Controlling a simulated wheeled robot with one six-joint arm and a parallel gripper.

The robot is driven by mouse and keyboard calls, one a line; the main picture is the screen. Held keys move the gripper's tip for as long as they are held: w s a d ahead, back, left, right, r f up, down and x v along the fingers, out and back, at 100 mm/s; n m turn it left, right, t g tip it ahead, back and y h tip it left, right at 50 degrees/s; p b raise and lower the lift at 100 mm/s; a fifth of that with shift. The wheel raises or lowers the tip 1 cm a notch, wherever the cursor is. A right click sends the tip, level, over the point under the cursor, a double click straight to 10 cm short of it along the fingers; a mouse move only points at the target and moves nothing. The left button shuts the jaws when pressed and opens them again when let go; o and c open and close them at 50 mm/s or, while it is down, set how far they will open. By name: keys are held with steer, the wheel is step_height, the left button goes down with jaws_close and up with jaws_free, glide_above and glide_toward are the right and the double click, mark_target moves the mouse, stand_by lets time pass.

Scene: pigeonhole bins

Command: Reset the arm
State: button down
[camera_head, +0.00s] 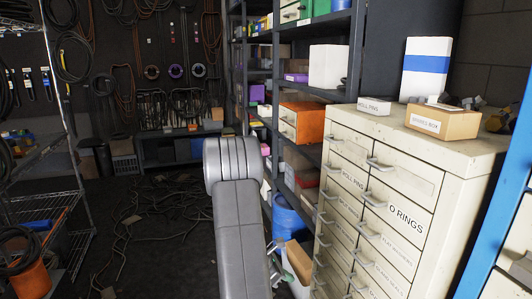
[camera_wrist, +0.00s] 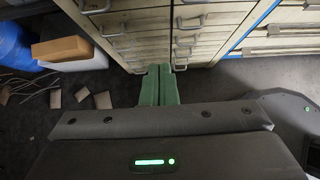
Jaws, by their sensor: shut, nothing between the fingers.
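My gripper (camera_wrist: 159,80) shows in the wrist view as two green fingers side by side, shut with nothing between them. It points at the lower front of a cream drawer cabinet (camera_wrist: 130,52), over the dark floor. In the head view my grey arm rises in the middle, left of the cabinet (camera_head: 465,150). The gripper is largely hidden there; a greenish part (camera_head: 301,262) shows low beside the cabinet, and I cannot tell whether it is the gripper.
A blue barrel (camera_head: 288,218) stands by the shelves (camera_head: 327,93). A cardboard box (camera_wrist: 62,48) lies left of the cabinet. A wire rack (camera_head: 75,195) and an orange bucket (camera_head: 32,280) are at left. Cables and scraps lie on the floor (camera_head: 150,230). A blue post (camera_head: 497,190) is at right.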

steer(key=s+a+r, duration=0.2)
steer(key=a, duration=0.4)
steer(key=s+a+r+p, duration=0.1)
steer(key=s+a+r, duration=0.1)
steer(key=a, duration=0.5)
steer(key=shift+s+a+r+p, duration=0.15)
steer(key=shift+a+r+p, duration=0.15)
steer(key=shift+r, duration=0.3)
steer(key=shift+r, duration=0.1)
